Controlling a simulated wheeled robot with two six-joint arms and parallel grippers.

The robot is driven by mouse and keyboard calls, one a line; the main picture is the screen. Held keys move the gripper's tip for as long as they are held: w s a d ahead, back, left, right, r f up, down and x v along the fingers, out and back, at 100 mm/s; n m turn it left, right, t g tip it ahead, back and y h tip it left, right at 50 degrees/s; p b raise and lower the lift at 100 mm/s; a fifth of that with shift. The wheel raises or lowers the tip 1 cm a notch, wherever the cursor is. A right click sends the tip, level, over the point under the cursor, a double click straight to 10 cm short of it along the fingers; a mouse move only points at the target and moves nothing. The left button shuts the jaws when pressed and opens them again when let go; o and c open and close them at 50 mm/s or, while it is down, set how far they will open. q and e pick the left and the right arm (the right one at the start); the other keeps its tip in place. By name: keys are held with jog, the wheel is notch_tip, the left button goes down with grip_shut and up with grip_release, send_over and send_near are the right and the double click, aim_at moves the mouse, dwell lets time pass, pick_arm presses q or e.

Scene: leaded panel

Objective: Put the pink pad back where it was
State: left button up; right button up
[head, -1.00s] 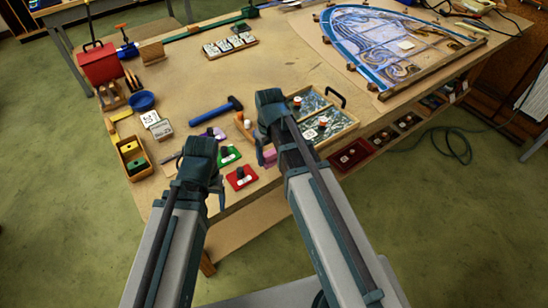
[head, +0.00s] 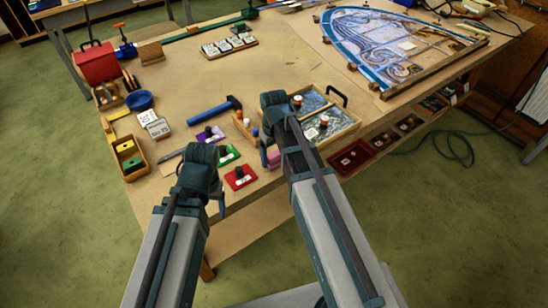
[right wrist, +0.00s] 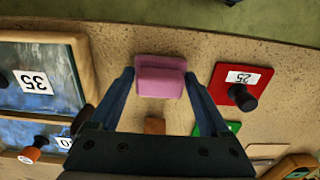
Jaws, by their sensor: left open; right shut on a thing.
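The pink pad (head: 274,159) is near the table's front edge, right of the red pad (head: 240,177). In the right wrist view the pink pad (right wrist: 160,77) sits between the two fingers of my right gripper (right wrist: 160,88), which is shut on it. I cannot tell whether the pad touches the table. The head view shows my right gripper (head: 273,150) partly covering the pad. A green pad (head: 227,154) and a purple pad (head: 209,135) lie further back to the left. My left gripper (head: 203,186) is open and empty near the front edge.
A wooden tray (head: 349,125) with blue glass stands right of my right gripper. A wooden box (head: 129,160) with yellow and green blocks is at the left. The table's middle is clear.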

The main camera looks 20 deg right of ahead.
aim_at(274, 154)
jog(key=shift+f, duration=0.25)
jog(key=o, duration=1)
jog(key=shift+r, duration=0.1)
notch_tip(274, 154, up, 12)
jog(key=p, duration=1.2)
jog(key=shift+r, duration=0.2)
jog(key=shift+f, duration=0.15)
